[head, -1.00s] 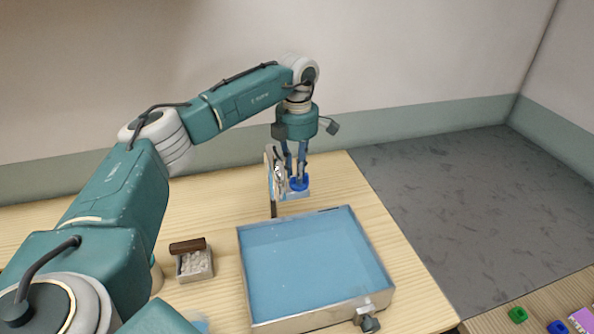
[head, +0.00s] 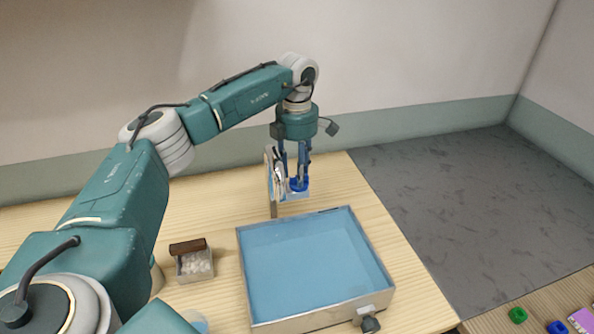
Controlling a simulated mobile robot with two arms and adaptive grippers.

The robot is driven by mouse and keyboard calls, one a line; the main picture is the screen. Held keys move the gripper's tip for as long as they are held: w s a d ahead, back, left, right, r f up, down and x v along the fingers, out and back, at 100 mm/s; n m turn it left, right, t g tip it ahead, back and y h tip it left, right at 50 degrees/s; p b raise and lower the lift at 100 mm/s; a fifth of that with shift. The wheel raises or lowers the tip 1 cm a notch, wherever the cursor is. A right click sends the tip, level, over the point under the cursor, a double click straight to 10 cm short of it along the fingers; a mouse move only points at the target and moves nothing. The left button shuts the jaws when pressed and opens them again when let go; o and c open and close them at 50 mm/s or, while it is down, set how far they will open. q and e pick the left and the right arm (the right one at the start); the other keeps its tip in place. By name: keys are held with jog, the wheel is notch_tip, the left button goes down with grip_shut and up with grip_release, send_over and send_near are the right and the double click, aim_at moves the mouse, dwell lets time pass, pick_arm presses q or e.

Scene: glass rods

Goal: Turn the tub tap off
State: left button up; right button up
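The tub (head: 243,290) is a shallow, light-rimmed basin with a flat blue inside, on the wooden table. Behind it stands a small fitting with a blue round knob (head: 299,185), which looks like the tap. A grey knob (head: 370,324) on a metal block sits at the tub's front right corner. My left gripper (head: 294,179) points straight down over the blue knob. Its two fingers are spread apart, with their tips at about the knob's height; whether they touch it I cannot tell. My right gripper is out of view.
An upright thin panel (head: 272,183) stands just left of the blue knob, close to my gripper. A small box of pale pieces (head: 195,266) with a dark brown block (head: 188,246) behind it lies left of the tub. The table is bare right of the tub.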

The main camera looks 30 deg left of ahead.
pick_arm(q)
notch_tip(320, 180, up, 12)
dwell(0.6)
dwell(0.4)
